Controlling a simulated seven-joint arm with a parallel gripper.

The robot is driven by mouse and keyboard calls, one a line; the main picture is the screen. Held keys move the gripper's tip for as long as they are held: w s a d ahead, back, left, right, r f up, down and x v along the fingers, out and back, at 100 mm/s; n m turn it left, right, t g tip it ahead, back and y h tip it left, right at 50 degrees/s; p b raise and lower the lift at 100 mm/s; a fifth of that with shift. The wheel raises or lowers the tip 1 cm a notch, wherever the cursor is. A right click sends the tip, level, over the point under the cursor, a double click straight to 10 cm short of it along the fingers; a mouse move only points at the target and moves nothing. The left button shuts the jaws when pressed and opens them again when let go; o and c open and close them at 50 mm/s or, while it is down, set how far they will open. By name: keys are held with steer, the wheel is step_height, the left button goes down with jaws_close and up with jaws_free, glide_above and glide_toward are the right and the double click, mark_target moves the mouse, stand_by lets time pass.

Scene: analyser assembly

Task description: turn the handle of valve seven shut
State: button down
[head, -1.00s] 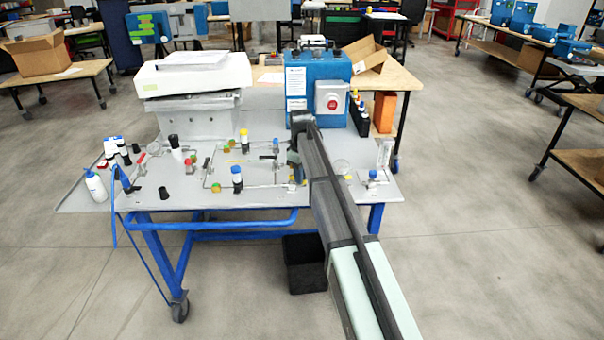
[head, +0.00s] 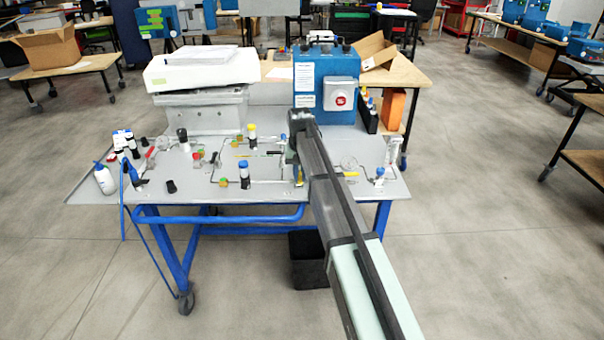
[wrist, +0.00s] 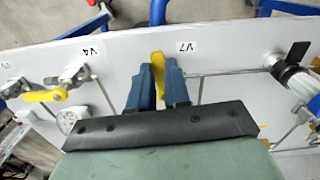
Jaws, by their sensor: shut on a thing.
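The yellow handle of valve seven (wrist: 158,66) shows in the wrist view beside the label V7 (wrist: 186,47) on the grey panel. My gripper (wrist: 160,84) is shut on this handle, with one blue finger on each side of it. The handle lies roughly in line with the fingers. The valve's body is mostly hidden behind the fingers and the dark gripper plate. In the head view my gripper is at the front of the bench, right of its middle, and my arm hides most of it.
Valve V4's yellow handle (wrist: 45,96) and a round gauge (wrist: 70,120) sit left of my gripper. A blue box with a red button (head: 325,85) stands behind my arm on the bench (head: 215,190).

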mark_target(299, 178)
steer(key=shift+a+m, duration=0.15)
steer(key=shift+m, duration=0.35)
steer(key=c, duration=1.1)
jaws_free()
steer(key=shift+r, duration=0.1)
step_height(299, 178, up, 14)
steer(key=shift+f, duration=0.15)
